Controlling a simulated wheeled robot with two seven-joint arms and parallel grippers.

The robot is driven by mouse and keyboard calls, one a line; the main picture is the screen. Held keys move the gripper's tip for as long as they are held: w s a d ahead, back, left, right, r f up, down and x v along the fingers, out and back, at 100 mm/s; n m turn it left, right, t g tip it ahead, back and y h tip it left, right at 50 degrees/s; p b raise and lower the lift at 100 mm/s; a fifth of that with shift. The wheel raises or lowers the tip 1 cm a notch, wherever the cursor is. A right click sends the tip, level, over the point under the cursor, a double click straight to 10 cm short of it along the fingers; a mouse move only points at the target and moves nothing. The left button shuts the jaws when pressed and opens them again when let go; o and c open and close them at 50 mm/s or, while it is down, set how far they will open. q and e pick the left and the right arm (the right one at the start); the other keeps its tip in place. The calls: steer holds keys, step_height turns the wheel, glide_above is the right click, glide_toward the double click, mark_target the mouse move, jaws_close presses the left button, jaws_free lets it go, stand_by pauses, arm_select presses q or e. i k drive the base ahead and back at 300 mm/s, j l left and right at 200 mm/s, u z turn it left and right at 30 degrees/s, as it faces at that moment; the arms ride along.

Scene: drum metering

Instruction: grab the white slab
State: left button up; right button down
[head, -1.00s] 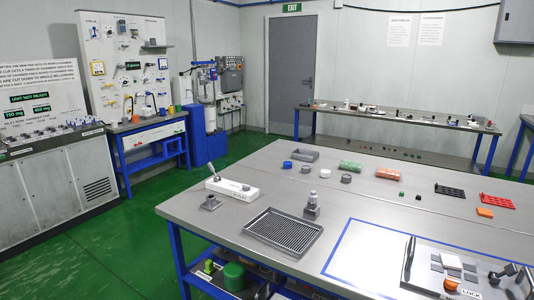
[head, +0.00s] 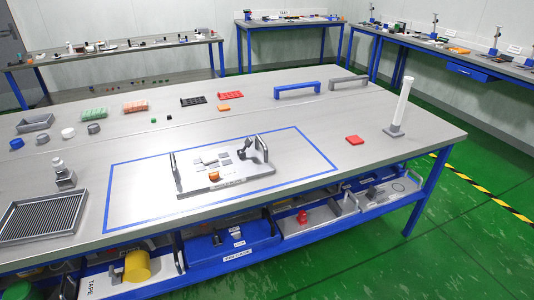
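A flat fixture (head: 187,187) with upright dark handles at its ends sits inside a blue outlined rectangle on the steel table. Several small flat pads lie on it. The palest pad (head: 209,161) looks like a white slab lying among grey ones (head: 225,154), but it is too small to be sure. An orange knob (head: 214,176) and a dark clamp-like part (head: 244,147) are also on the fixture. Neither of my grippers is in view.
A ribbed grey tray (head: 42,218) is at the left. A white cylinder (head: 402,102) stands upright at the right near a red block (head: 355,140). Blue (head: 297,90) and grey (head: 348,83) bar handles stand at the back. The table between fixture and red block is clear.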

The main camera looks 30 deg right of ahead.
mark_target(209, 158)
steer(key=z, duration=0.4)
steer(key=i+j+z, duration=0.45)
